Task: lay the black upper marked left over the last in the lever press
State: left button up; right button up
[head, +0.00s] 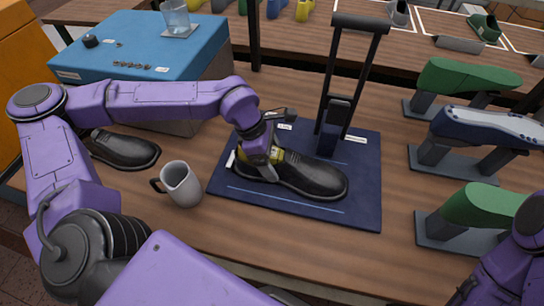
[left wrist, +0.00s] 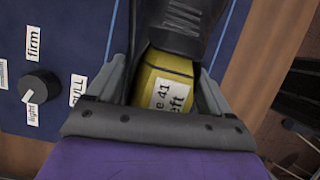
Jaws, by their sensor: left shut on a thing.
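The black upper (head: 312,175) lies lengthwise over the yellow last (head: 243,158) on the dark blue base of the lever press (head: 362,190). The last shows yellow at the heel end. In the left wrist view the last (left wrist: 165,95) has a label ending "41" and "left", and the black upper (left wrist: 185,38) is around it. My left gripper (head: 262,165) is shut on the upper near its heel, with one finger on each side; it also shows in the left wrist view (left wrist: 165,90). My right gripper is out of view.
Another black upper (head: 125,150) lies at the left, near a grey mug (head: 181,184). The press lever (head: 350,60) stands upright behind the upper. Green lasts (head: 468,76) and a dark blue one (head: 490,125) stand on the right. A blue box (head: 140,50) carries a glass (head: 176,18).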

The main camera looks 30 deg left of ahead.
pick_arm(q)
jog(key=shift+f, duration=0.1)
jog(key=o, duration=1)
jog(key=v, duration=1)
jog(key=shift+a+r+b, duration=0.15)
jog(key=shift+r+b, duration=0.15)
jog(key=shift+s, duration=0.1)
